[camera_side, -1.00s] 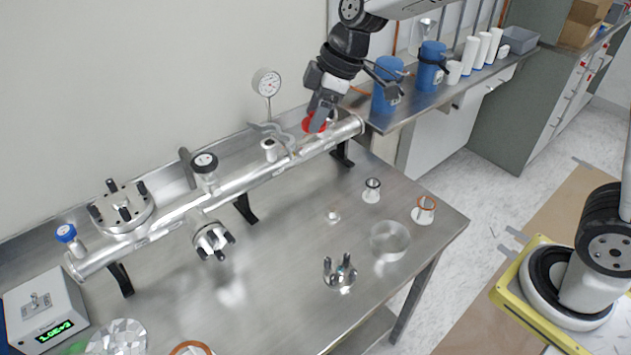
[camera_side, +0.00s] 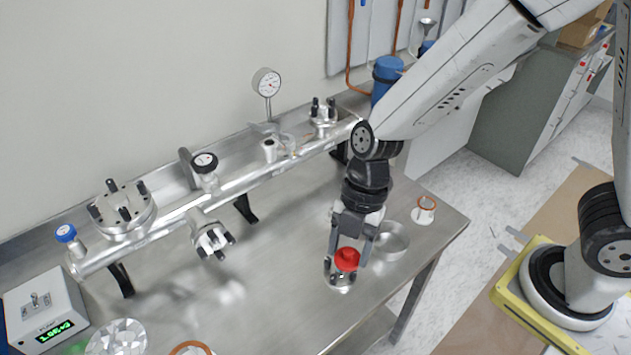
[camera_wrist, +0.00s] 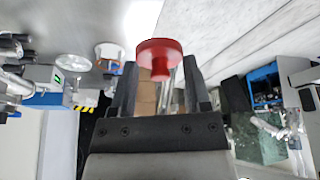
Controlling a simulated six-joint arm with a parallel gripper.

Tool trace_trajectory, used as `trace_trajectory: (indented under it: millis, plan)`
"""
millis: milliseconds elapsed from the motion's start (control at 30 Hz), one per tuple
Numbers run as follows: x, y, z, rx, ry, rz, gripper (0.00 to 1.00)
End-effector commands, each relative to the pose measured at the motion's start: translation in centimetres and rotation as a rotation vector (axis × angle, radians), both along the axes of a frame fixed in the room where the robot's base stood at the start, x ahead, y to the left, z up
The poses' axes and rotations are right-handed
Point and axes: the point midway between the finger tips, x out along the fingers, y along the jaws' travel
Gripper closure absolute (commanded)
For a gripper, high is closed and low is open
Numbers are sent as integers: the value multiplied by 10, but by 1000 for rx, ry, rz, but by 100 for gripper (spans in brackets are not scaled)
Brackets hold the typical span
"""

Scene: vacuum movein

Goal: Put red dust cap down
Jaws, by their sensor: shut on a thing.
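The red dust cap (camera_side: 346,259) is between the fingertips of my gripper (camera_side: 347,254), over the right front part of the steel table. It also shows in the wrist view (camera_wrist: 160,58), with its wide disc outward and its stem toward the palm, between the two dark fingers (camera_wrist: 158,88). My gripper is shut on the cap. In the side view the cap overlaps a small bolted flange (camera_side: 340,284) on the table; I cannot tell whether they touch.
A clear glass dish (camera_side: 392,241) stands close to the right of my gripper. An orange-ringed fitting (camera_side: 424,210) is near the table's right edge. The long steel manifold (camera_side: 240,185) runs along the back.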

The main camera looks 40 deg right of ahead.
Motion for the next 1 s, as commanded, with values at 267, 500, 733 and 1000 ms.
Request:
trace_trajectory:
  millis: [267,500,733,1000]
  plan:
    - [-55,0,-26,0,2,269,100]
    - [-74,-2,-33,1,0,364,100]
    - [-73,-2,-34,2,-1,369,100]
    - [-57,8,-43,2,-1,368,100]
